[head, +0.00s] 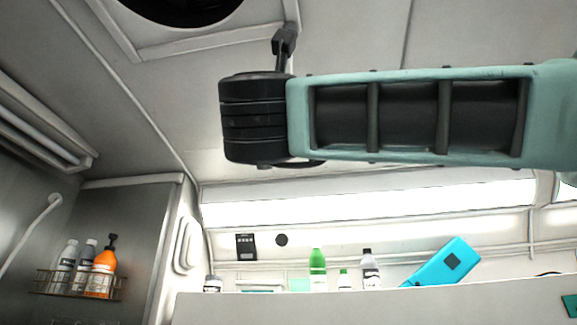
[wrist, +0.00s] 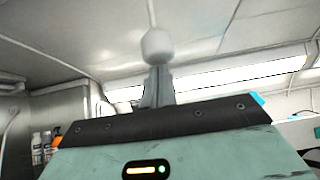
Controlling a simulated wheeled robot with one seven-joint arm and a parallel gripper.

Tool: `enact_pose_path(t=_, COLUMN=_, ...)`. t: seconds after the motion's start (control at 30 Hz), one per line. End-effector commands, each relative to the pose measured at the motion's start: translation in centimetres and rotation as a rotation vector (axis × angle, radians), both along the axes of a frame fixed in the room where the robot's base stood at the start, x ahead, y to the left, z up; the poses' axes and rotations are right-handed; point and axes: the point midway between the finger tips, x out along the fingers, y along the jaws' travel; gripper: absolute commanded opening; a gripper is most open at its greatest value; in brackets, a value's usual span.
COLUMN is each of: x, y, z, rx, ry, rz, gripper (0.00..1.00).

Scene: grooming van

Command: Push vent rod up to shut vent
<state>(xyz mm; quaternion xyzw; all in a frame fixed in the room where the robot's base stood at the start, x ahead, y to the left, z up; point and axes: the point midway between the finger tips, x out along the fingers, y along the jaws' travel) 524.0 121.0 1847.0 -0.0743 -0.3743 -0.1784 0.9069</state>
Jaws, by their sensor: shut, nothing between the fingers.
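The vent is a dark round opening (head: 182,6) in a pale ceiling frame (head: 205,40), cut off by the top edge of the head view. In the wrist view, the vent rod (wrist: 151,14) is thin and white and hangs down to a rounded white knob (wrist: 158,46). My gripper (head: 286,36) points up near the ceiling, to the right of the vent in the head view. In the wrist view, my gripper (wrist: 158,70) is shut and empty, with its tips right below the knob. I cannot tell whether they touch. The rod cannot be made out in the head view.
A ceiling light strip (head: 370,203) runs behind my arm. Several bottles, including a green one (head: 318,270), and a blue object (head: 442,264) stand behind a white panel (head: 380,308). A wire rack (head: 75,292) of bottles hangs on the left wall.

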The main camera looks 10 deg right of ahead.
Motion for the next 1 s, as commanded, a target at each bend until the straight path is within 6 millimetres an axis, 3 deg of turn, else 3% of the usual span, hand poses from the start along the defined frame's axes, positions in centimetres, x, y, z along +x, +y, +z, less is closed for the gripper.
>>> enact_pose_path(t=0.23, x=0.0, y=-0.2, z=-0.5, rx=0.001, ry=-0.008, rz=-0.001, gripper=0.0)
enact_pose_path(t=0.6, x=0.8, y=-0.2, z=-5.0, rx=0.001, ry=-0.001, rz=-0.004, gripper=0.0)
enact_pose_path(t=0.8, x=-2.6, y=1.2, z=-8.3, rx=0.0, ry=-0.001, rz=0.0, gripper=0.0)
enact_pose_path(t=1.0, x=-4.8, y=2.2, z=-10.3, rx=0.0, ry=-0.001, rz=-0.001, gripper=0.0)
